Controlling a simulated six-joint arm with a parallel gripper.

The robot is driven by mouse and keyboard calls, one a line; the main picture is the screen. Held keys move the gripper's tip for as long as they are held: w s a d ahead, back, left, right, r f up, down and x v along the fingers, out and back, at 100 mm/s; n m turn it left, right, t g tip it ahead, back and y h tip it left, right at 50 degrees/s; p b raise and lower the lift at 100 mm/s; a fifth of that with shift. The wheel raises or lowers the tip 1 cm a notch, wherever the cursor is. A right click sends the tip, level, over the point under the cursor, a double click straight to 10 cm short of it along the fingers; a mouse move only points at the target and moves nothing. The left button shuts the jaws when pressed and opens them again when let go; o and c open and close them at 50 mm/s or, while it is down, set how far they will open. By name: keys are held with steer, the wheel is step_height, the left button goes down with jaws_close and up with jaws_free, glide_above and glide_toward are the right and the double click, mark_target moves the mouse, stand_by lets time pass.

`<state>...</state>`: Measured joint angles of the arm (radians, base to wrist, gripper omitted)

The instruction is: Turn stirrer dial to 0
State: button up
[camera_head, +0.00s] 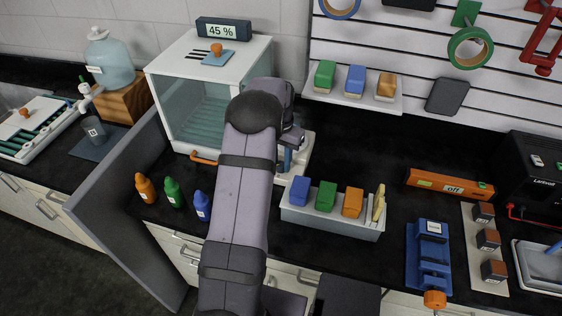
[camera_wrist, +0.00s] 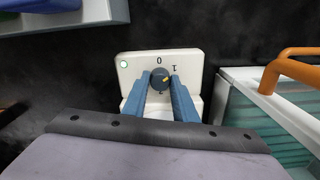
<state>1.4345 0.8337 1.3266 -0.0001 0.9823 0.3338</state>
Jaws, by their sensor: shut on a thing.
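The stirrer (camera_wrist: 190,60) is a white box on the dark bench, with a green light at one corner and the marks 0 and 1 on its face. Its dial (camera_wrist: 160,76) is a dark round knob with a yellowish pointer mark, which slants toward the side of the 1. My gripper (camera_wrist: 161,80) has its two blue fingers on either side of the dial, shut on it. In the head view my arm hides most of the stirrer (camera_head: 304,150), and my gripper (camera_head: 287,160) shows only in part beside it.
A white glass-fronted cabinet (camera_head: 205,60) with an orange handle stands close on the left. A grey bin (camera_head: 330,220) of coloured blocks is at the right front. Three small bottles, one of them green (camera_head: 174,192), stand left of my arm.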

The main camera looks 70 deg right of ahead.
mark_target(281, 164)
steer(key=n, duration=0.5)
steer(key=shift+r+n, duration=0.1)
steer(key=shift+n, duration=0.2)
steer(key=n, duration=0.5)
steer(key=shift+d+n, duration=0.1)
steer(key=shift+n, duration=0.2)
steer(key=o, duration=0.8)
steer(key=shift+c, duration=0.2)
step_height(281, 164, up, 6)
steer(key=shift+r+b, duration=0.2)
steer(key=shift+b, duration=1.05)
steer(key=shift+r, duration=0.45)
